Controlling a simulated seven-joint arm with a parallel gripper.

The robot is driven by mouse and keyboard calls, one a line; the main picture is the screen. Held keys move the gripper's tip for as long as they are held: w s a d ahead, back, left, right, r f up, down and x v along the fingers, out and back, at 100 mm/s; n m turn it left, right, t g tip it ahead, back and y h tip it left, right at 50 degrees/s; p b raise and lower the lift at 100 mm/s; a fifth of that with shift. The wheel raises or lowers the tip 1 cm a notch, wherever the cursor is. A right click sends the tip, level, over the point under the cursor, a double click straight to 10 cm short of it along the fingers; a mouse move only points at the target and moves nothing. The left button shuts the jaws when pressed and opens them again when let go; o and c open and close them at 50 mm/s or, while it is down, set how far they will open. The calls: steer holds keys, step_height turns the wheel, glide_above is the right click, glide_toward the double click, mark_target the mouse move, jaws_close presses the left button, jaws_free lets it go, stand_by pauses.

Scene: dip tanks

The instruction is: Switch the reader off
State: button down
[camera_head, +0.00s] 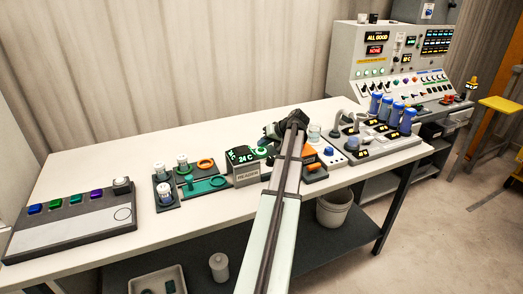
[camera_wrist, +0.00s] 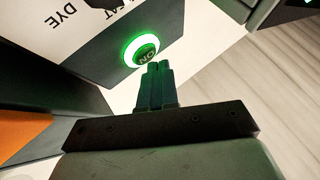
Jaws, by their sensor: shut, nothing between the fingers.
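The reader (camera_head: 247,181) is a grey box labelled READER on the table, with a black display (camera_head: 244,158) showing 24 C in green. My gripper (camera_head: 268,131) is at the arm's end, above and behind the reader's right side. In the wrist view, my gripper (camera_wrist: 157,68) is shut and empty, its fingertips at the lower edge of a round button (camera_wrist: 141,53). The button reads ON and has a bright green lit ring. I cannot tell whether the tips touch it. The white panel beside it carries upside-down lettering, including DYE. My arm hides part of the table right of the reader.
Left of the reader are a green tray (camera_head: 206,186) and dark racks with white-capped jars. A grey panel with coloured buttons (camera_head: 72,222) lies far left. Right of my arm are an orange-topped device and blue cylinders (camera_head: 407,121). An orange block (camera_wrist: 22,130) shows close by in the wrist view.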

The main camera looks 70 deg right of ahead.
mark_target(263, 150)
steer(key=shift+f, duration=0.45)
stand_by(0.5)
steer(key=shift+r, duration=0.4)
stand_by(0.3)
steer(key=shift+r, duration=3.05)
